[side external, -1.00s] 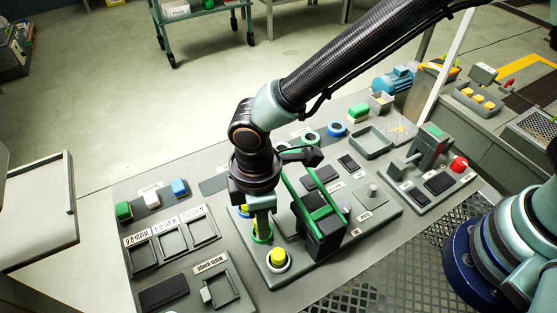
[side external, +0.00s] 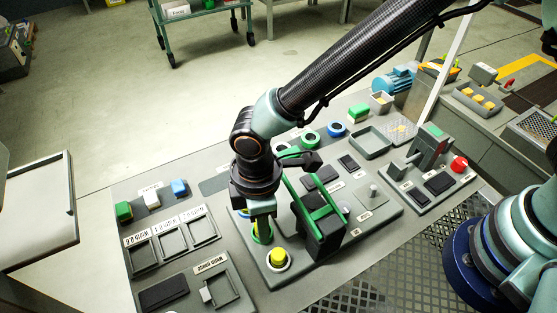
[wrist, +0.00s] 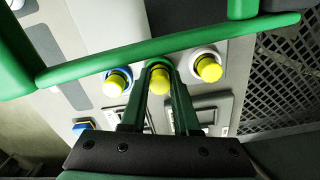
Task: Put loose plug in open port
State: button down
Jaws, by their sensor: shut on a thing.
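A yellow plug (wrist: 159,84) is between the tips of my gripper (wrist: 159,92), which is shut on it. In the wrist view it lies over the green-ringed port (wrist: 158,64). In the side view my gripper (side external: 262,229) points down at that port, whose green ring (side external: 263,239) shows around the tips. How deep the plug sits is hidden by the fingers. A second yellow plug (wrist: 208,68) stands in the white-ringed port, also seen in the side view (side external: 278,256). A third yellow plug (wrist: 116,83) stands at the blue-ringed port.
A black block with a green handle (side external: 314,208) stands close to the right of my gripper. The handle (wrist: 180,45) crosses the wrist view. Width-gauge trays (side external: 172,243) are to the left.

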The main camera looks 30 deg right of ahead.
jog(key=shift+s+d+f, duration=0.1)
jog(key=shift+f, duration=0.7)
dwell(0.8)
jog(key=c, duration=0.6)
grip_release()
jog(key=shift+c, duration=0.8)
jog(key=shift+r, duration=4.65)
jog(key=shift+r, duration=0.1)
